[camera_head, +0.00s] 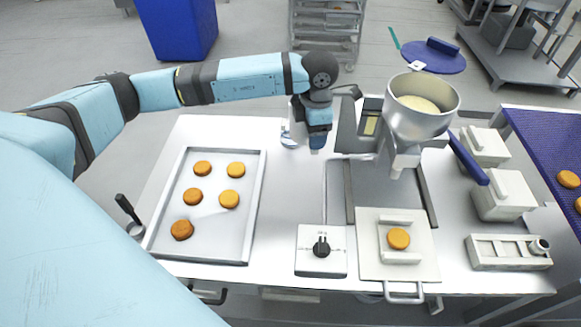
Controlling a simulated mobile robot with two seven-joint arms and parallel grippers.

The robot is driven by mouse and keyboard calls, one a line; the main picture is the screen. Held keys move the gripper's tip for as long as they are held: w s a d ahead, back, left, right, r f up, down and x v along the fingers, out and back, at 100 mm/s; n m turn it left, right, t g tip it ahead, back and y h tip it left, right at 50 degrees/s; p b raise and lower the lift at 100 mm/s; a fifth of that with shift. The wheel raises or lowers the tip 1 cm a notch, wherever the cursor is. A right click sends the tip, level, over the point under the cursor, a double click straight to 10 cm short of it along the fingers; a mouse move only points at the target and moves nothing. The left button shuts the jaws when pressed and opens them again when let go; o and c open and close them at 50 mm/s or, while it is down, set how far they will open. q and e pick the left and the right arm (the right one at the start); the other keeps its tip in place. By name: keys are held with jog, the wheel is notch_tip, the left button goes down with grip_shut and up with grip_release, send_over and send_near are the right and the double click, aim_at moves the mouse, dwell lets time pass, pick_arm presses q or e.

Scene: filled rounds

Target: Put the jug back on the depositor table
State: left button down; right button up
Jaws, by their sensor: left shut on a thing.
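My left gripper (318,138) points down over the back of the depositor table (283,205), left of the hopper. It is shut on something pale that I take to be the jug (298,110). Only part of it shows to the left of the gripper and the rest is hidden. I cannot tell whether it touches the table. A shiny rounded metal piece (288,140) shows just below it. The depositor hopper (421,118) stands to the right, with cream-coloured filling inside. My right gripper is not in view.
A tray (217,232) with several orange-brown rounds lies on the left. A control box (320,262) with a black knob sits at the front middle. One round rests on a white plate (362,262) below the hopper. White blocks (503,195) and a blue conveyor (540,140) stand at the right.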

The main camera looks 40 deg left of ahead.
pick_arm(q)
jog(key=n, duration=0.1)
jog(key=w+n, duration=0.1)
jog(key=n, duration=0.1)
jog(key=a+f+n+b, duration=0.1)
jog(key=n, duration=0.1)
jog(key=shift+w+a+f, duration=0.1)
jog(key=shift+w, duration=0.15)
jog(key=shift+f+n, duration=0.2)
jog(key=shift+n, duration=0.2)
notch_tip(320, 180, down, 19)
jog(key=p, duration=0.2)
jog(key=shift+f+p, duration=0.1)
jog(key=shift+p, duration=0.2)
jog(key=shift+f, duration=0.2)
jog(key=shift+f, duration=0.1)
jog(key=shift+f, duration=0.15)
jog(key=shift+c, duration=1)
grip_release()
